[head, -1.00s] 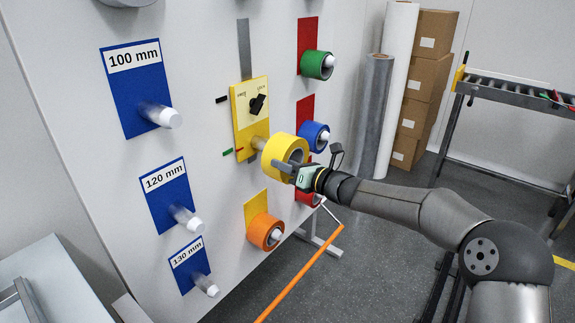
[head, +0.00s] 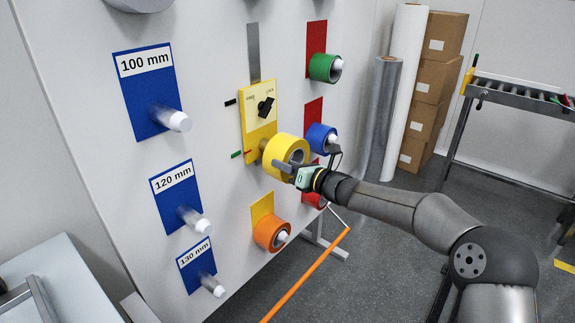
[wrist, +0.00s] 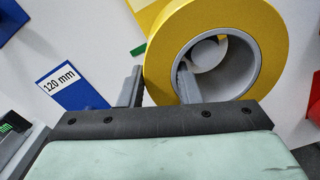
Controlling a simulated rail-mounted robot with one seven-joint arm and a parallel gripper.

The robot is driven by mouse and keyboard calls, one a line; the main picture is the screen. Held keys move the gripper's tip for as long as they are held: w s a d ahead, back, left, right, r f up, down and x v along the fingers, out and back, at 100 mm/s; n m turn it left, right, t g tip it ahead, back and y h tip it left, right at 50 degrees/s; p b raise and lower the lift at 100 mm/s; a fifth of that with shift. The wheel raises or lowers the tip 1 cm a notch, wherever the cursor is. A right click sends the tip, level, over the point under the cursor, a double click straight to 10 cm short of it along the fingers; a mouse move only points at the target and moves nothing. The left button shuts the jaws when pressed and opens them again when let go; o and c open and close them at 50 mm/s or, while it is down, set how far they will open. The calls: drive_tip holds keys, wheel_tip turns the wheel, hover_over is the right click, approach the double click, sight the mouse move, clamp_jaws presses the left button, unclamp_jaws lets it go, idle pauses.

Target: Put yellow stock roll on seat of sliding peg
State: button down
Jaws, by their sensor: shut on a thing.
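The yellow stock roll (head: 282,148) is around the peg of the yellow sliding plate (head: 257,118) on the white panel. My gripper (head: 284,167) is shut on the roll's wall at its near side. In the wrist view one finger is inside the grey core and the other outside the yellow rim; my gripper (wrist: 160,69) shows there too. The end of the sliding peg (wrist: 207,52) shows inside the core, off-centre towards the top. The roll is close to the plate; the seat is hidden behind it, so contact cannot be told.
A blue roll (head: 320,138) hangs close at the right, a green roll (head: 322,68) above it, an orange roll (head: 268,233) below. Bare white pegs with blue labels, such as 120 mm (head: 175,188), stand at the left. An orange bar (head: 305,275) runs low in front.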

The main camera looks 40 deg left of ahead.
drive_tip(key=shift+s+a+r+p, duration=0.15)
drive_tip(key=shift+a+p, duration=0.45)
drive_tip(key=shift+a, duration=0.45)
drive_tip(key=shift+a+r+p, duration=0.15)
drive_tip(key=shift+a+p, duration=0.45)
drive_tip(key=shift+a, duration=0.45)
drive_tip(key=shift+f, duration=0.1)
drive_tip(key=c, duration=1.2)
unclamp_jaws()
drive_tip(key=shift+c, duration=0.2)
drive_tip(key=shift+o, duration=1.4)
drive_tip(key=shift+d, duration=0.1)
drive_tip(key=shift+d+f, duration=0.1)
drive_tip(key=shift+f, duration=0.05)
drive_tip(key=shift+w+d+f, duration=0.1)
drive_tip(key=shift+w+d, duration=0.1)
drive_tip(key=shift+w, duration=0.05)
drive_tip(key=d, duration=1.6)
drive_tip(key=shift+d, duration=0.35)
